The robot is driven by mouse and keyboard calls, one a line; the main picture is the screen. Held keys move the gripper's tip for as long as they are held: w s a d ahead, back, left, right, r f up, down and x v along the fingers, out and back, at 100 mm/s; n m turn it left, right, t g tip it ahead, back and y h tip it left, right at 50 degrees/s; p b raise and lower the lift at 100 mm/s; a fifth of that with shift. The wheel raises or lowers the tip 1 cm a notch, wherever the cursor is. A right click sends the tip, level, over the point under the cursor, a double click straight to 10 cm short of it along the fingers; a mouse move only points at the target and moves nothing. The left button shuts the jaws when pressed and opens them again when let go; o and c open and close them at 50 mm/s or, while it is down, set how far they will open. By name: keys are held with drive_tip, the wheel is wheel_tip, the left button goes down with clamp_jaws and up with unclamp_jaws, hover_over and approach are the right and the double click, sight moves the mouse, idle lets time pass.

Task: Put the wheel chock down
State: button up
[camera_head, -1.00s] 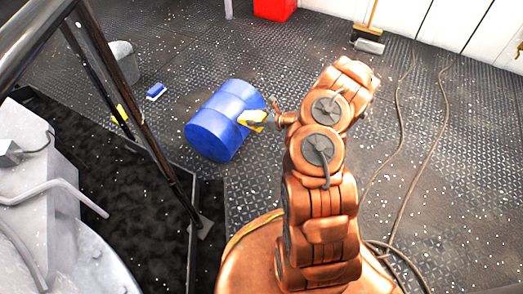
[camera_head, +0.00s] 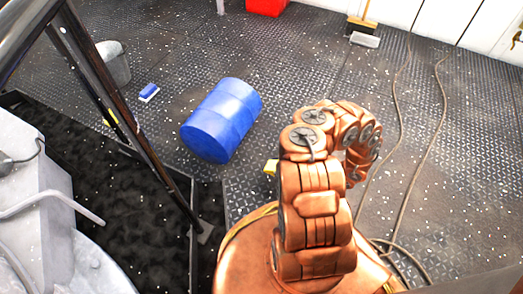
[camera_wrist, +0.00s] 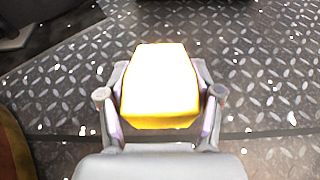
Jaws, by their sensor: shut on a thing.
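The wheel chock (camera_wrist: 160,85) is a yellow block, washed out by glare on top. It sits between the two fingers of my gripper (camera_wrist: 158,105) in the wrist view, and the gripper is shut on it. In the head view only a small yellow part of the chock (camera_head: 271,167) shows, just left of my arm. My gripper is hidden behind the arm there. The patterned deck (camera_wrist: 260,80) lies under the chock; I cannot tell whether the chock touches it.
A blue drum (camera_head: 222,120) lies on its side left of my arm. A blue-and-white brush or sponge (camera_head: 149,92), a grey bucket (camera_head: 113,64), a red box (camera_head: 267,6) and a broom (camera_head: 364,32) stand farther off. Cables (camera_head: 425,165) run along the right. A dark railing (camera_head: 125,125) stands at left.

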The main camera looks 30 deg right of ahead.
drive_tip(key=w+b, duration=0.2)
drive_tip(key=w, duration=0.3)
drive_tip(key=w+d+f+b, duration=0.1)
drive_tip(key=w+b, duration=0.1)
drive_tip(key=w, duration=0.3)
drive_tip(key=w+b, duration=0.2)
drive_tip(key=w, duration=0.3)
drive_tip(key=shift+w+d+f, duration=0.25)
drive_tip(key=shift+w, duration=0.1)
drive_tip(key=shift+f+b, duration=1.1)
drive_tip(key=shift+f, duration=0.6)
drive_tip(key=shift+f, duration=0.2)
drive_tip(key=o, duration=1.3)
drive_tip(key=shift+r, duration=0.1)
